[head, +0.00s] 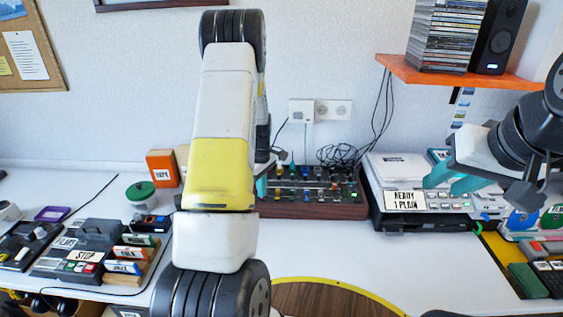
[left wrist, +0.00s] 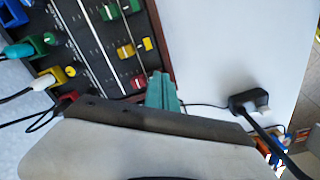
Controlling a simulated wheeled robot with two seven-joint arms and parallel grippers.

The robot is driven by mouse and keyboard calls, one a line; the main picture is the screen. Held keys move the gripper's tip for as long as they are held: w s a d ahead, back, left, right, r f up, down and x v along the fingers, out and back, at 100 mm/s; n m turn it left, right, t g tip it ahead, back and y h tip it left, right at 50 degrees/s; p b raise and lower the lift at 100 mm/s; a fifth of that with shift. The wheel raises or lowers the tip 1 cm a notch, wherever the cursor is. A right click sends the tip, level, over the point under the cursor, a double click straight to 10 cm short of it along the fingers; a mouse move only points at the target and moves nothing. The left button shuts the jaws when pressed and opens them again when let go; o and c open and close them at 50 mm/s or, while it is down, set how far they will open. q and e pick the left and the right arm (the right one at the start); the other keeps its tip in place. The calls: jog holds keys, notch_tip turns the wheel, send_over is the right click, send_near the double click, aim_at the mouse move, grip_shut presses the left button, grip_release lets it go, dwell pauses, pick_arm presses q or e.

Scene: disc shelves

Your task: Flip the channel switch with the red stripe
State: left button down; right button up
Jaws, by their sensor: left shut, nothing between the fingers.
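The mixer (head: 355,211) is a dark panel in a brown wooden frame, near the middle of the head view. Its coloured knobs and switches also show on the panel (left wrist: 75,50) in the left wrist view. A small red part (left wrist: 138,82) sits right by my left fingertips; I cannot tell whether it is the red-striped switch. My left gripper (left wrist: 163,92) is shut and empty, its teal fingers over the near edge of the panel. In the head view my left arm hides most of it. My right gripper (head: 453,180) is open and empty, in front of the labelled machine.
The machine labelled READY (head: 390,222) stands right of the mixer. A tape deck (head: 75,250) and labelled cassettes (head: 130,258) lie at left, near a green-lidded jar (head: 141,192). Cables (left wrist: 12,96) plug into the mixer's edge. An orange shelf (head: 440,75) hangs above right.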

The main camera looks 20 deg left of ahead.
pick_arm(q)
jog(key=shift+r, duration=2.95)
jog(key=s+d+r+m+t, duration=0.1)
jog(key=s+d+r+m, duration=0.15)
jog(key=r, duration=0.45)
jog(key=s+d+r+m+t+h, duration=0.1)
jog(key=s+d+r+m, duration=0.1)
jog(key=s+d+r, duration=0.3)
jog(key=s+d+r+m+t, duration=0.1)
jog(key=s+d+r+m, duration=0.15)
jog(key=r, duration=0.55)
jog(key=s+d+r+m+t, duration=0.1)
jog(key=s+r+m, duration=0.1)
jog(key=s, duration=0.3)
jog(key=s+d+r+m+t, duration=0.1)
jog(key=s+d+r+m, duration=0.1)
jog(key=s, duration=0.3)
jog(key=s+d+r+m+t+h, duration=0.1)
jog(key=s+d+r+m, duration=0.1)
jog(key=s+m, duration=0.2)
jog(key=shift+s+m, duration=0.3)
jog(key=shift+s, duration=0.6)
jog(key=shift+r, duration=0.1)
